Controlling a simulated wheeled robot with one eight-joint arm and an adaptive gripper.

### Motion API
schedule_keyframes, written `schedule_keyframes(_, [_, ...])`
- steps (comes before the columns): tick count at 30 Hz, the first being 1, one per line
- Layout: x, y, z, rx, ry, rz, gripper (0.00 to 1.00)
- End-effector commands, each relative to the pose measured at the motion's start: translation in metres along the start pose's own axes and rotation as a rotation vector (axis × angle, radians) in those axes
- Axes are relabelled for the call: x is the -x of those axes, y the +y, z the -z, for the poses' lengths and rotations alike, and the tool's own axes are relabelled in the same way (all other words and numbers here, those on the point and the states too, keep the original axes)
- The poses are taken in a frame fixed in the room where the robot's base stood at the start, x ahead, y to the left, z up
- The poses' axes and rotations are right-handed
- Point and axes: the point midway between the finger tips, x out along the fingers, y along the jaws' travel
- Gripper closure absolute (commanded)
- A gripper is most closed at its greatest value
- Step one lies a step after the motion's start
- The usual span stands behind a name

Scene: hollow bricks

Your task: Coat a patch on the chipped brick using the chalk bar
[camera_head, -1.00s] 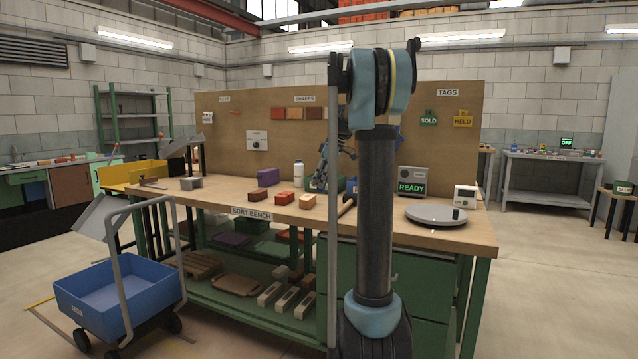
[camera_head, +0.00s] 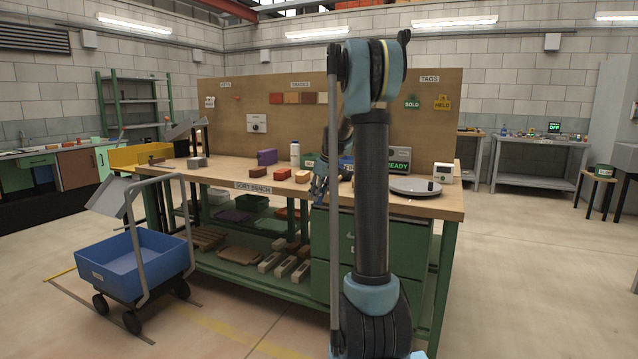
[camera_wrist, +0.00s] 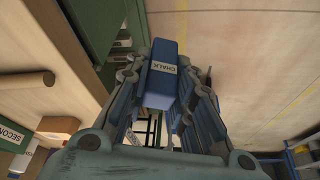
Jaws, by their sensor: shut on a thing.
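In the wrist view, my gripper (camera_wrist: 164,62) is shut on the blue chalk bar (camera_wrist: 163,80), marked CHALK, which lies between its fingers. In the head view, my gripper (camera_head: 320,187) hangs by the front edge of the sort bench (camera_head: 225,179), partly behind my own arm; the bar is too small to make out there. A dark red brick (camera_head: 257,172), an orange-red brick (camera_head: 281,174) and a tan brick (camera_head: 302,177) sit along the bench front. I cannot tell which brick is chipped.
A grey turntable disc (camera_head: 412,187) and a READY display (camera_head: 398,166) stand on the bench's right. A blue cart (camera_head: 130,262) stands on the floor at left. Several bricks lie on the lower shelf. The floor in front of the bench is open.

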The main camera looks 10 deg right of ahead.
Motion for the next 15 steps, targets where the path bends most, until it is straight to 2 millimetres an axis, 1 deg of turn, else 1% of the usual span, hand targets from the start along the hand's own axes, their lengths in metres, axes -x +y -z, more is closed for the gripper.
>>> schedule_keyframes(1, [-0.013,0.002,-0.004,-0.034,0.000,-0.014,1.00])
schedule_keyframes(3, [-0.030,0.005,-0.009,-0.095,0.004,-0.039,1.00])
schedule_keyframes(6, [-0.056,0.009,-0.018,-0.187,0.012,-0.075,1.00])
schedule_keyframes(9, [-0.076,0.011,-0.026,-0.266,0.023,-0.106,1.00])
schedule_keyframes(12, [-0.089,0.013,-0.033,-0.322,0.030,-0.128,1.00])
schedule_keyframes(15, [-0.095,0.015,-0.037,-0.352,0.037,-0.139,1.00])
